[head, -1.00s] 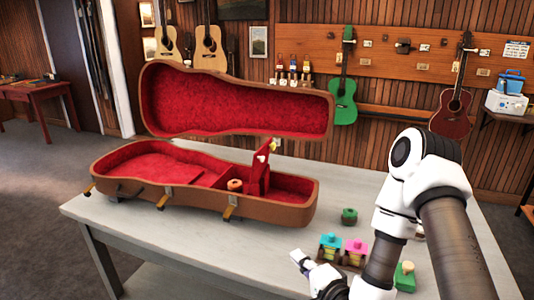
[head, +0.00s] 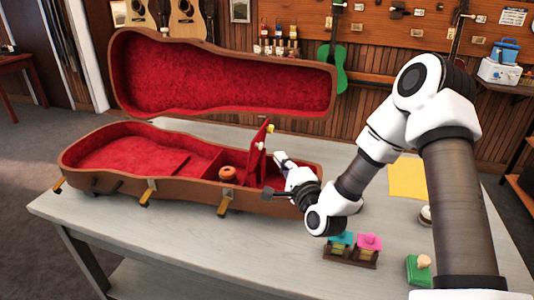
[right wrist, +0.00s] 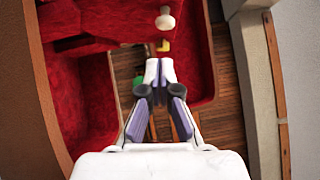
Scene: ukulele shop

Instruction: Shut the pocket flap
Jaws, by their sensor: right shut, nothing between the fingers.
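The open instrument case (head: 110,190) lies on the table with its red lining showing and its lid raised. The pocket flap (head: 258,150) is a red panel standing up inside the case's narrow right end, open, with a small pale knob on it. In the right wrist view the flap (right wrist: 120,20) is at the top, with its white knob (right wrist: 165,20). My right gripper (head: 279,158) is shut and empty, just right of the flap at the narrow end of the case. Its fingertips (right wrist: 158,68) appear just short of the knob; contact cannot be told. My left gripper is not in view.
A round orange item (head: 228,173) sits in the case left of the flap. The raised lid (head: 220,85) stands behind. Small coloured items (head: 352,248), a green block (head: 418,270) and a yellow sheet (head: 407,178) lie on the table at right.

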